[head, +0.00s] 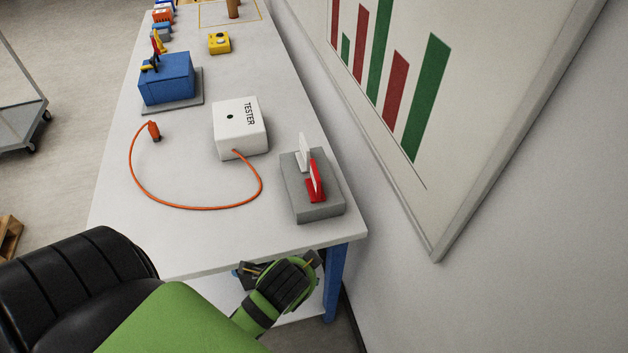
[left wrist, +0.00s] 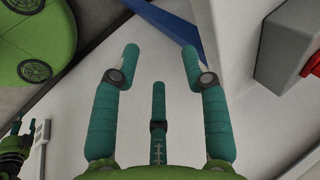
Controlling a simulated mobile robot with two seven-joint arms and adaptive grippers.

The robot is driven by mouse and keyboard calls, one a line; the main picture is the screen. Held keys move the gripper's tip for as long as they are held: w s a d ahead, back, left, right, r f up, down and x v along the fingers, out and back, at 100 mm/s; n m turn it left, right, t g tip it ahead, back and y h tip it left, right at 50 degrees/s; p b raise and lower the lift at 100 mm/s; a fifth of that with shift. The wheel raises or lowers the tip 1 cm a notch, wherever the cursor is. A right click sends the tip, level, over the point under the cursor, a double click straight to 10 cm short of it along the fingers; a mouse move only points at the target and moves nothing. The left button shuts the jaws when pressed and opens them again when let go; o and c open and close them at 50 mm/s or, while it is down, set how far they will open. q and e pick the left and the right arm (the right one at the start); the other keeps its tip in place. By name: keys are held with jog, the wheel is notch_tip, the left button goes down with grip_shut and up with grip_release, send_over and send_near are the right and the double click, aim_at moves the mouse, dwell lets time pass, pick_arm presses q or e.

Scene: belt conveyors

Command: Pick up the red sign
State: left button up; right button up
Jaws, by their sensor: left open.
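The red sign (head: 316,183) stands upright on a grey block (head: 325,212) near the table's front right corner, beside a white upright plate (head: 304,150). My left gripper (head: 281,265) is at the table's front edge, below and left of the block, apart from the sign. In the left wrist view its fingers (left wrist: 161,65) are spread with nothing between them. There the grey block (left wrist: 282,42) and a piece of the red sign (left wrist: 314,66) show at the upper right. A teal finger-like part at the left edge looks like my right gripper (left wrist: 14,135); its opening is unclear.
A white tester box (head: 240,127) with an orange cable (head: 190,208) lies left of the block. A blue box (head: 166,79) and a yellow item (head: 219,43) are further back. A wall with a chart board (head: 430,200) runs along the table's right side.

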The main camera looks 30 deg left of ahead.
aim_at(317, 183)
pick_arm(q)
jog(key=w+r+m+t+y, duration=0.1)
jog(key=w+r+m, duration=0.1)
jog(key=m, duration=0.1)
jog(key=w+a+r+m+y, duration=0.1)
jog(key=w+r+m, duration=0.1)
jog(key=w+m, duration=0.1)
jog(key=w+a+r+m+t+y, duration=0.1)
jog(key=w+r+m+y, duration=0.1)
jog(key=m, duration=0.2)
jog(key=shift+w+a+t, duration=0.2)
jog(key=shift+w+t, duration=0.1)
jog(key=shift+w, duration=0.05)
jog(key=w+r+m+t+y, duration=0.2)
jog(key=w+r+m+y, duration=0.2)
jog(key=r+m, duration=0.35)
jog(key=shift+m, duration=0.45)
jog(key=p+x, duration=0.1)
jog(key=x, duration=0.5)
jog(key=shift+w+a+p, duration=0.15)
jog(key=shift+w+p, duration=0.25)
jog(key=shift+w, duration=0.05)
jog(key=shift+w+a+f, duration=0.25)
jog(key=shift+w+a, duration=0.05)
jog(key=shift+a, duration=0.05)
grip_shut()
pick_arm(e)
jog(key=shift+w+d+r, duration=0.15)
jog(key=shift+w+r, duration=0.35)
jog(key=shift+r, duration=0.35)
